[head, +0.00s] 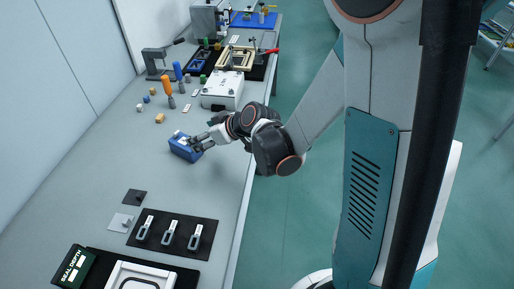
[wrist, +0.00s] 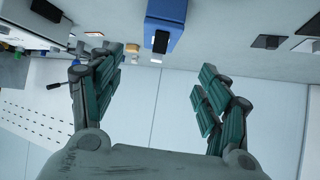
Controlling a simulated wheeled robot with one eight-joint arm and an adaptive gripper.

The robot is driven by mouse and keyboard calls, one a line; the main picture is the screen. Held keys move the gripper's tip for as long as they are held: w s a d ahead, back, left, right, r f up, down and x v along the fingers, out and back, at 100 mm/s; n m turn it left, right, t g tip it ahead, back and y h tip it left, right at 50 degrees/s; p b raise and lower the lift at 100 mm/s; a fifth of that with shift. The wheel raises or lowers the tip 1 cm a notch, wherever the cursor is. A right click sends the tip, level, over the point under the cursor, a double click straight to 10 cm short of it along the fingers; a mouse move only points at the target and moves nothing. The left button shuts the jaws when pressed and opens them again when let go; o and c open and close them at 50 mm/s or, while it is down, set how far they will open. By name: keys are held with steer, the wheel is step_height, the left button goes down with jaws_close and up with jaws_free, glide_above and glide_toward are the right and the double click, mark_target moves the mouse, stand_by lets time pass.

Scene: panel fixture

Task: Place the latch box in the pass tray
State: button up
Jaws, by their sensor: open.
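The latch box appears to be the blue box (head: 182,150) lying on the grey bench, left of my arm in the head view. In the wrist view the blue box (wrist: 165,35) is at the top, with a dark latch-like piece on its face. My gripper (head: 193,142) is at the right side of the box in the head view. In the wrist view my gripper (wrist: 158,80) is open and empty, with the box just beyond its fingertips and not between them. Contact cannot be told. I cannot tell which tray is the pass tray.
A black panel with several latches (head: 173,255) and a "SEAL DEPTH" fixture (head: 75,270) are at the near end. A white box (head: 222,92), an orange-handled tool (head: 167,86) and small blocks are farther back. A blue mat or tray (head: 243,20) is at the far end.

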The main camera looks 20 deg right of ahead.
steer(key=s+d+r+m+h, duration=0.1)
steer(key=s+d+r+m, duration=0.1)
steer(key=s+r, duration=0.2)
steer(key=s+d+r+m+g+h, duration=0.1)
steer(key=s+d+r+m+h, duration=0.1)
steer(key=s, duration=0.8)
steer(key=s+d+r+m+h, duration=0.1)
steer(key=s+d+r+h, duration=0.1)
steer(key=s+r, duration=0.3)
steer(key=s+d, duration=0.1)
steer(key=s, duration=0.2)
steer(key=shift+d+r+m+g, duration=0.3)
steer(key=shift+d+m, duration=0.1)
steer(key=shift+o, duration=0.4)
steer(key=shift+s+d+r+h, duration=0.1)
steer(key=shift+s+d+h, duration=0.1)
steer(key=shift+s, duration=0.2)
steer(key=shift+s+d+h, duration=0.1)
steer(key=shift+s+h, duration=0.1)
steer(key=shift+s, duration=0.15)
